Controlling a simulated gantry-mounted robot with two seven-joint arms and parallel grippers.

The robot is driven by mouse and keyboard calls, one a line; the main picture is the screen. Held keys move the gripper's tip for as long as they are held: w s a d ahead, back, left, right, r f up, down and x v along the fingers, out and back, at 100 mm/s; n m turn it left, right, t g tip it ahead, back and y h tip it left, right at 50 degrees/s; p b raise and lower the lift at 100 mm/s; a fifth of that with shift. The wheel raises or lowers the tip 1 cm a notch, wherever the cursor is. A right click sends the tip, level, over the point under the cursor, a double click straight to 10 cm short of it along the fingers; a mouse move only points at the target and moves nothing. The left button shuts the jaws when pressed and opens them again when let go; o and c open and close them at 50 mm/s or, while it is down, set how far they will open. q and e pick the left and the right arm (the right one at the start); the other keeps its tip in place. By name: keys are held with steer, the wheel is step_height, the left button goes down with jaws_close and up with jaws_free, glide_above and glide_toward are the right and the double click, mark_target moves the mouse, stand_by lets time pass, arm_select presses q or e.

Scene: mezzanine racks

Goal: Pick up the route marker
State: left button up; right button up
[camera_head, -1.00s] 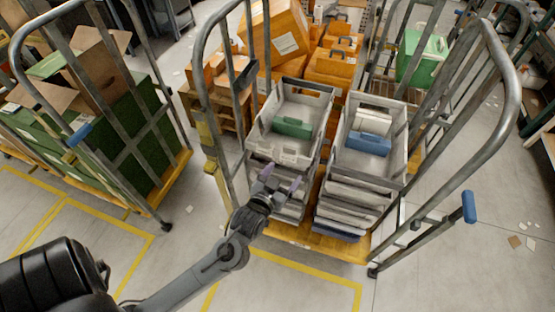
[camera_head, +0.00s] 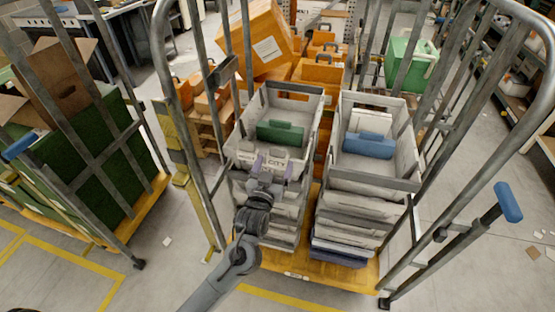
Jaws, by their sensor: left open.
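A green piece with a raised tab (camera_head: 280,133) lies in the grey left tote (camera_head: 296,91). A blue piece of similar shape (camera_head: 370,145) lies in the right tote (camera_head: 400,183), beside white items. I cannot tell which piece is the route marker. My left gripper (camera_head: 272,166) is open, its two fingers apart and pointing away from me. It is at the near wall of the left tote, nearer to me than the green piece. It appears empty and covers part of that wall. My right gripper is out of view.
Both totes sit on stacks of totes on a yellow-based roll cage. Its tubular posts (camera_head: 178,100) and (camera_head: 480,160) rise on both sides. Orange crates (camera_head: 318,72) stand behind. A cage with green crates (camera_head: 85,150) is at left. Bare floor shows in front.

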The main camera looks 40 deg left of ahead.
mark_target(277, 153)
arm_select(q)
steer(key=x, duration=0.2)
steer(key=shift+w+a, duration=0.25)
steer(key=shift+w, duration=0.1)
steer(key=shift+w+a+b, duration=0.15)
steer(key=shift+w+b, duration=0.15)
steer(key=shift+b, duration=0.05)
steer(key=shift+b+x, duration=0.6)
steer(key=shift+x, duration=1.75)
steer(key=shift+s+a, duration=0.1)
steer(key=shift+s, duration=0.05)
steer(key=shift+f, duration=0.1)
steer(key=c, duration=1)
steer(key=shift+c, duration=0.2)
